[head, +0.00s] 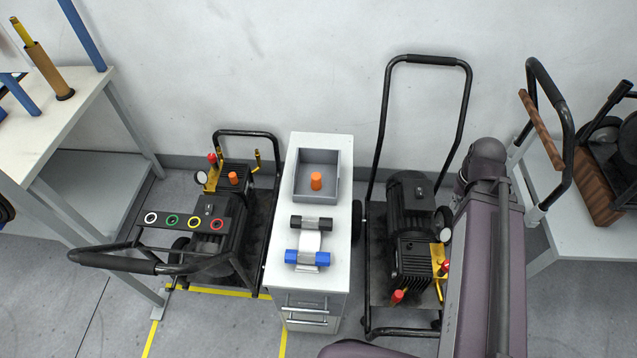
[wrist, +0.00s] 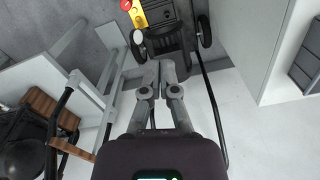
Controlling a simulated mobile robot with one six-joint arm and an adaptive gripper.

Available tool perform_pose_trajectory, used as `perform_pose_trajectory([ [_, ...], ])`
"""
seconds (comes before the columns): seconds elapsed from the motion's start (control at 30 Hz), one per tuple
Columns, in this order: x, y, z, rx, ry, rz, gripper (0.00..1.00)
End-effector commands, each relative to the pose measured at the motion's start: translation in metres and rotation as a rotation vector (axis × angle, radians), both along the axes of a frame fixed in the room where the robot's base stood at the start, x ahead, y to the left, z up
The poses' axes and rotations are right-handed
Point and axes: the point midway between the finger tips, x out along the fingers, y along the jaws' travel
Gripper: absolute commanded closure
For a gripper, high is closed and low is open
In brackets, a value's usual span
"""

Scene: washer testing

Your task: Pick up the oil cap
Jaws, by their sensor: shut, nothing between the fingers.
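An orange oil cap (head: 316,181) stands in the grey open tray (head: 301,193) on top of the white cabinet in the head view. A second, similar orange cap (head: 233,178) sits on the left pressure washer. My gripper (wrist: 166,66) shows in the wrist view with its two fingers together and nothing between them. It is near the black washer (wrist: 160,42) and away from the caps. No orange cap shows in the wrist view. My gripper's fingers are not visible in the head view.
The white cabinet (head: 277,240) also carries black and blue rollers (head: 307,257). Washers with tall black handles stand on both sides: the left washer (head: 225,225) and the right washer (head: 410,220). Tables stand at the far left (head: 60,130) and right (head: 560,215). My arm covers part of the right side.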

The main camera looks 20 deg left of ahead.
Motion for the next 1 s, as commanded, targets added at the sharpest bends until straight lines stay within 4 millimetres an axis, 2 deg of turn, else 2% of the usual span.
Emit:
perform_pose_trajectory([
  [0.4,0.000,0.000,0.000,0.000,0.000,0.000,1.00],
  [0.7,0.007,0.010,0.000,0.000,0.000,0.005,0.12],
  [0.87,0.020,0.031,-0.001,0.000,0.000,0.010,0.12],
  [1.0,0.034,0.058,-0.002,0.000,0.000,0.017,0.12],
])
